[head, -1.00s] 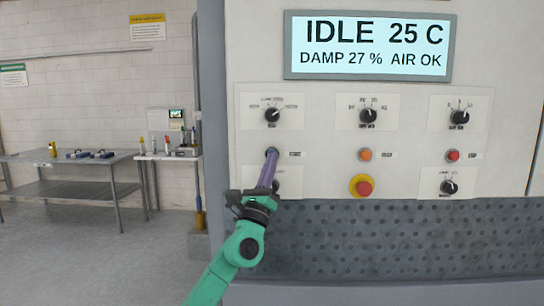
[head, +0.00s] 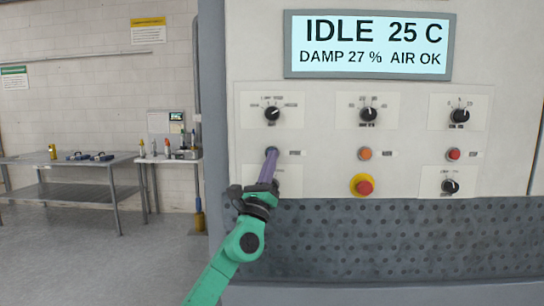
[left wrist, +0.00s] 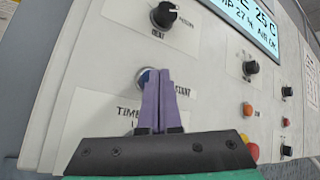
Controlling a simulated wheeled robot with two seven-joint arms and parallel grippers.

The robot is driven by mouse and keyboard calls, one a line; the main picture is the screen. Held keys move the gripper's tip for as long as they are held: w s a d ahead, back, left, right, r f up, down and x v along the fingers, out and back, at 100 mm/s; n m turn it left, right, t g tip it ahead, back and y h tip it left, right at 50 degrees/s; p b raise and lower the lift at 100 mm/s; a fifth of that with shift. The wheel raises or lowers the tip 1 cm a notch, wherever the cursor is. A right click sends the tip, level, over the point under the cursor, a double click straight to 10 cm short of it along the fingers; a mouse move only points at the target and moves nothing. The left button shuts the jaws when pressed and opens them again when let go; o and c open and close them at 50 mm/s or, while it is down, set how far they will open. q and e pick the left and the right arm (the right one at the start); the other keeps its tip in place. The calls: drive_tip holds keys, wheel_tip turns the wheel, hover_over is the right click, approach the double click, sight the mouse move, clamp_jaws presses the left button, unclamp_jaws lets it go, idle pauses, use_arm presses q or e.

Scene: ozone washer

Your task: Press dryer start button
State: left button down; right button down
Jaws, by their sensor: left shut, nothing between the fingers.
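The dryer's control panel (head: 330,150) faces me, with a display (head: 370,45) reading IDLE 25 C, DAMP 27 %, AIR OK. The start button (head: 271,151) is the blue one at the left of the button row. It also shows in the left wrist view (left wrist: 143,76), beside a START label and partly covered by my fingers. My left gripper (head: 272,156) is shut and empty, its purple fingertips at the button. I cannot tell whether they touch it or how far it is pushed in. My right gripper is not in view.
An orange button (head: 365,154), a red button (head: 453,154) and a red emergency stop (head: 364,187) on yellow sit further right. Several black knobs are above and below the row. A metal table (head: 80,160) stands far left.

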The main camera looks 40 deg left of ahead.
use_arm(q)
drive_tip(key=shift+w+a+b, duration=0.2)
drive_tip(key=shift+w+b, duration=0.05)
drive_tip(key=shift+b, duration=0.15)
drive_tip(key=shift+d, duration=0.1)
idle(0.5)
drive_tip(key=shift+s+d+p, duration=0.45)
drive_tip(key=shift+s+p, duration=0.1)
drive_tip(key=shift+s, duration=0.2)
drive_tip(key=s+d+p, duration=0.1)
drive_tip(key=s, duration=0.1)
drive_tip(key=s+d+p, duration=0.1)
drive_tip(key=s+d, duration=0.1)
idle(0.8)
